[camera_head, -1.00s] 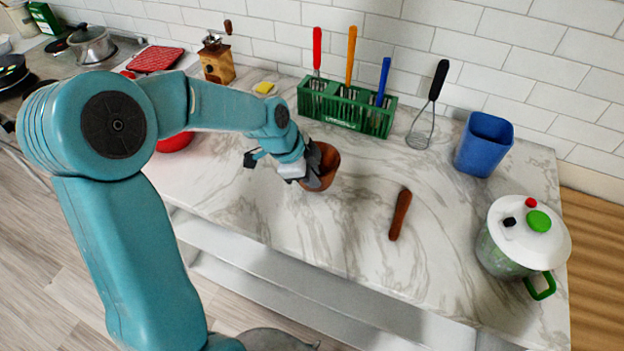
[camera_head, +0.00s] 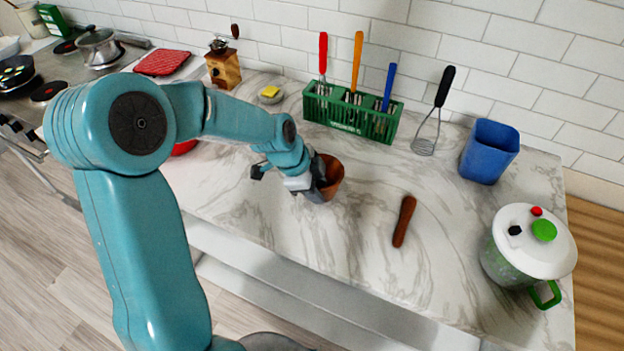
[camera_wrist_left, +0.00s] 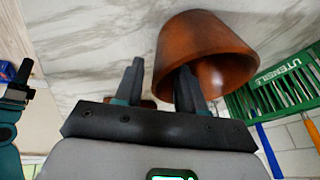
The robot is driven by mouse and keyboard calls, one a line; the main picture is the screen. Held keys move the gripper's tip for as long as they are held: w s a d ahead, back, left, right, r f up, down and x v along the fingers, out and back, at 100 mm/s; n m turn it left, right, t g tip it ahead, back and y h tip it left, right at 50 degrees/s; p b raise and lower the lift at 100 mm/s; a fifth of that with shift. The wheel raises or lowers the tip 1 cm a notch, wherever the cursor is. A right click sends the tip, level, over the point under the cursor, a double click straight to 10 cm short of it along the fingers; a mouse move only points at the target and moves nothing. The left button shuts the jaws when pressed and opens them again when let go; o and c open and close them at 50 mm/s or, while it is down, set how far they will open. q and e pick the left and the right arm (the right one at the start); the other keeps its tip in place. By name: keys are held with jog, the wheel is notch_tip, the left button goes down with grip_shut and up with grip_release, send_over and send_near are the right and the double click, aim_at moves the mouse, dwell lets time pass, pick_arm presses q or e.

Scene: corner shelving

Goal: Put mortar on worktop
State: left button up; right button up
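The brown mortar (camera_head: 333,175) is at the middle of the marble worktop (camera_head: 370,180). My left gripper (camera_head: 310,185) is right at its left side and hides part of it. In the left wrist view the mortar (camera_wrist_left: 205,48) shows its hollow side toward the camera. My left gripper (camera_wrist_left: 160,75) has its two fingers apart there. The right-hand finger overlaps the mortar's mouth, and the near wall lies by the gap. I cannot tell whether the fingers touch it.
A brown pestle (camera_head: 404,221) lies to the right. A green utensil rack (camera_head: 350,115), a whisk (camera_head: 432,115) and a blue container (camera_head: 490,150) stand along the back. A lidded pot (camera_head: 525,255) stands at the right end. The worktop's front middle is clear.

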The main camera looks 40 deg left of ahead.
pick_arm(q)
jog(key=shift+a+r, duration=0.2)
jog(key=shift+r, duration=0.3)
jog(key=b+v, duration=0.1)
jog(key=v, duration=1)
jog(key=shift+s, duration=0.3)
jog(key=shift+w, duration=0.15)
jog(key=shift+d, duration=0.1)
